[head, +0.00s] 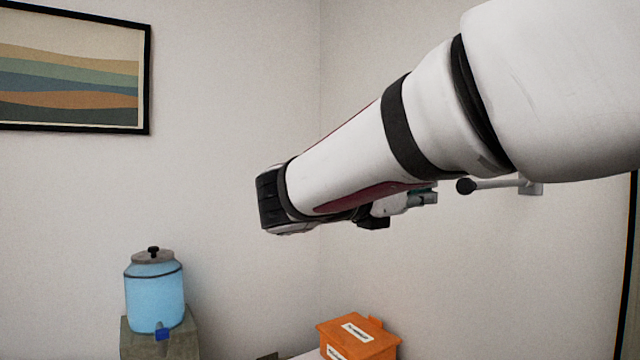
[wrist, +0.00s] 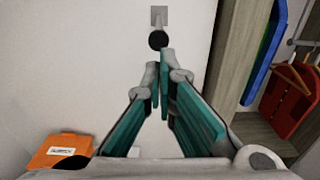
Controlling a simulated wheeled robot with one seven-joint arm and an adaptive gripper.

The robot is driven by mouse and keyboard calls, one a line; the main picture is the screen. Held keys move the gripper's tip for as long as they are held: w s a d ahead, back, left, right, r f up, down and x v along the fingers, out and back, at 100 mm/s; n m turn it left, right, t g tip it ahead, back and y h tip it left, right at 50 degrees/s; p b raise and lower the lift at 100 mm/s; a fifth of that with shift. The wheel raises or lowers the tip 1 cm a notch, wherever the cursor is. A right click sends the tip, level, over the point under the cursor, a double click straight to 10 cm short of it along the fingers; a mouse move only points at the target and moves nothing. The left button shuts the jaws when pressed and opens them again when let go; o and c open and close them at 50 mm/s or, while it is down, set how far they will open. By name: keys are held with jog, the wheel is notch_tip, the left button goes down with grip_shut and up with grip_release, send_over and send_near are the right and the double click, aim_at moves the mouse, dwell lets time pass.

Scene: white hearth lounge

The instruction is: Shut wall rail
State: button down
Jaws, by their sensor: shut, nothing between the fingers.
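The wall rail (head: 500,184) is a thin pale rod on a small wall plate, with a black ball at its free end. In the head view it sticks out from the right wall. In the wrist view the rail's black ball (wrist: 158,39) is just ahead of the fingertips, with the wall plate behind it. My gripper (wrist: 162,85) has teal finger pads, is shut and holds nothing. Its tips look close to the ball; I cannot tell whether they touch it. In the head view my gripper (head: 427,197) is partly hidden behind my arm, left of the ball.
An orange box (head: 358,340) stands low near the corner; it also shows in the wrist view (wrist: 60,150). A blue drink dispenser (head: 154,295) stands on a grey pedestal. A framed picture hangs left. An open wardrobe (wrist: 222,80) with hanging clothes (wrist: 290,95) is at right.

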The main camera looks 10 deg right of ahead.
jog(key=p+x, duration=0.1)
jog(key=x, duration=0.8)
jog(key=shift+d+p, duration=0.15)
jog(key=shift+p, duration=0.2)
jog(key=shift+f, duration=0.1)
jog(key=shift+w, duration=0.15)
